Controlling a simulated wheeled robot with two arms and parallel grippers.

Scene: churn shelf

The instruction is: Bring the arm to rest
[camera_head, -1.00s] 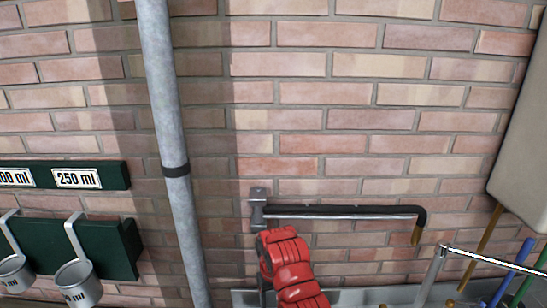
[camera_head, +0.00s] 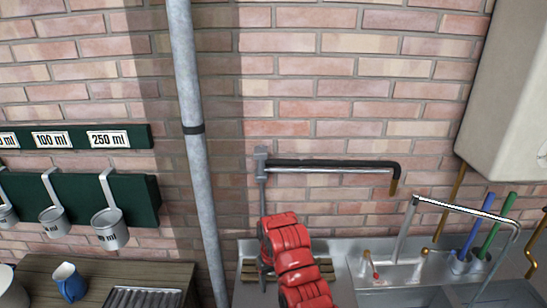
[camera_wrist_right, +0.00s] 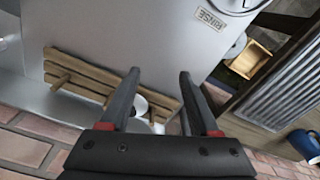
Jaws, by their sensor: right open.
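My right arm, with red segments (camera_head: 295,262), comes up from the bottom of the head view in front of the steel counter; its fingers are not clear there. In the right wrist view my right gripper (camera_wrist_right: 158,75) is open, its two dark fingers apart with nothing held between them. Beyond the fingers are a wooden slatted rack (camera_wrist_right: 85,75) and a steel basin front marked RINSE (camera_wrist_right: 180,35). My left gripper is in neither view.
A swing arm (camera_head: 330,165) on the brick wall is above my right arm. A tap (camera_head: 405,230) and blue and green brushes (camera_head: 483,225) stand at right. A grey pipe (camera_head: 200,180), hanging measuring cups (camera_head: 110,228) and a blue jug (camera_head: 70,283) are at left.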

